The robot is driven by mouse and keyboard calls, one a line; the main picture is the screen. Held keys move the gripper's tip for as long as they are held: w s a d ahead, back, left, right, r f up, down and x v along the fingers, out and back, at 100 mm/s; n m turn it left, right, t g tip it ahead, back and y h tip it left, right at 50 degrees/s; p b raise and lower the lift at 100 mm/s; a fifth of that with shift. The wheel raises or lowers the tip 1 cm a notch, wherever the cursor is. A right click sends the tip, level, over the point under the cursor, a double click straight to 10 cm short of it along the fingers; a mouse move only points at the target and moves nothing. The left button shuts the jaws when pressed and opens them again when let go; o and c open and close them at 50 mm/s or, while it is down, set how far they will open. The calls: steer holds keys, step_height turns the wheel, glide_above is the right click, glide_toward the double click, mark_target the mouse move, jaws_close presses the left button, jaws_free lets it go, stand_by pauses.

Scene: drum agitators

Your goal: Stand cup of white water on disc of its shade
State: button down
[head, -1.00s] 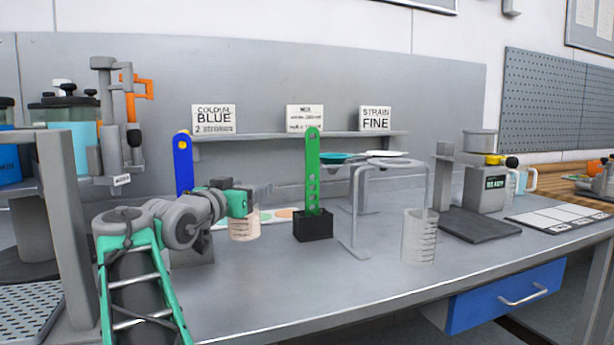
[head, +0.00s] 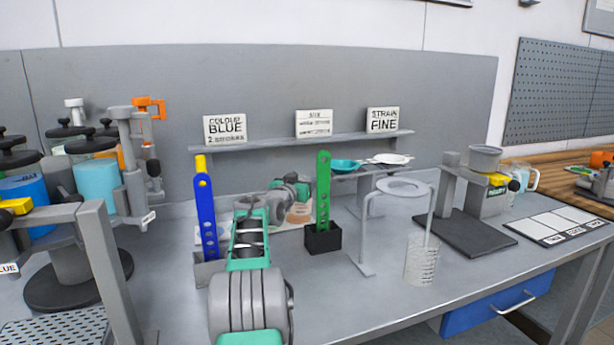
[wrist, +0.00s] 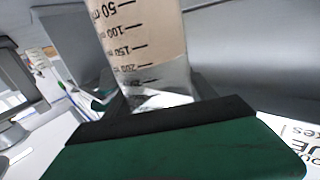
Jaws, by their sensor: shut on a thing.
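My gripper (head: 296,192) is shut on a clear graduated cup (head: 299,213) behind the green post. A pale card (head: 283,239) lies on the bench by the cup, mostly hidden by my arm and the posts. Its coloured discs cannot be made out now, and I cannot tell whether the cup touches the card.
A blue post (head: 206,215) and a green post (head: 323,190) in a black block flank my arm. A ring stand (head: 403,187) and a clear beaker (head: 421,260) stand to the right. A shelf with signs is behind. Free bench lies in front of the beaker.

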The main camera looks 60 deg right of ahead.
steer(key=shift+d+r+p, duration=0.2)
steer(key=shift+d+p, duration=0.1)
steer(key=shift+f+b, duration=0.9)
steer(key=shift+f, duration=1)
steer(key=shift+f, duration=0.2)
steer(key=shift+c, duration=1.5)
jaws_free()
steer(key=shift+r, duration=0.1)
